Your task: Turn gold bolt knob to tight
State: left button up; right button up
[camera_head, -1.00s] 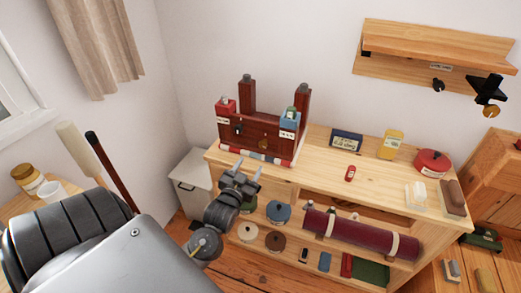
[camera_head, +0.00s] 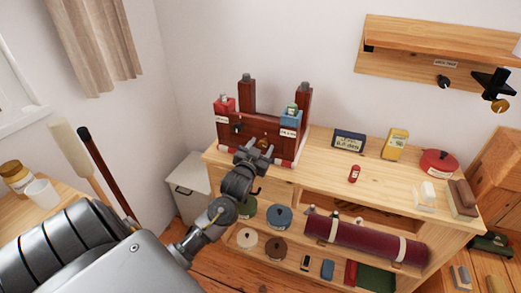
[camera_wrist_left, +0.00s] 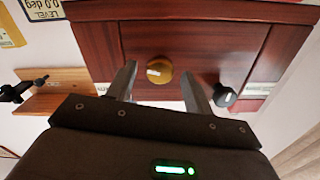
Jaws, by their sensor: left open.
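The gold bolt knob (camera_head: 263,143) is on the front of a dark red timber brace (camera_head: 251,129) on the bench. In the left wrist view the round gold knob (camera_wrist_left: 159,70) has a pale mark on its face and lies between the two fingers in the picture. My left gripper (camera_head: 254,151) is open in front of the brace; the wrist view shows its fingers (camera_wrist_left: 159,80) apart, one either side of the knob, with gaps and no visible contact. A dark knob (camera_wrist_left: 224,96) with a pale mark sits beside the right finger in that view. My right gripper is not in view.
The bench (camera_head: 325,165) also holds a level display (camera_head: 348,140), a yellow box (camera_head: 395,144) and a red tin (camera_head: 439,162). A wall shelf (camera_head: 440,48) hangs at upper right.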

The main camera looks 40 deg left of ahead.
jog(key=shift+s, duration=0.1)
pick_arm(q)
jog(key=c, duration=1)
jog(key=shift+o, duration=0.2)
jog(key=m+p, duration=0.2)
jog(key=shift+r+p, duration=0.25)
jog(key=shift+p, duration=0.05)
jog(key=m+p, duration=0.4)
jog(key=m, duration=0.1)
jog(key=shift+d+m+p, duration=0.1)
jog(key=shift+m+p, duration=0.2)
jog(key=shift+p, duration=0.05)
jog(key=m+p, duration=0.2)
jog(key=shift+f+m, duration=0.1)
jog(key=shift+m, duration=0.3)
jog(key=shift+m+p, duration=0.9)
jog(key=shift+m, duration=0.3)
jog(key=shift+f+m+p, duration=0.2)
jog(key=shift+m+p, duration=0.5)
jog(key=shift+m, duration=0.5)
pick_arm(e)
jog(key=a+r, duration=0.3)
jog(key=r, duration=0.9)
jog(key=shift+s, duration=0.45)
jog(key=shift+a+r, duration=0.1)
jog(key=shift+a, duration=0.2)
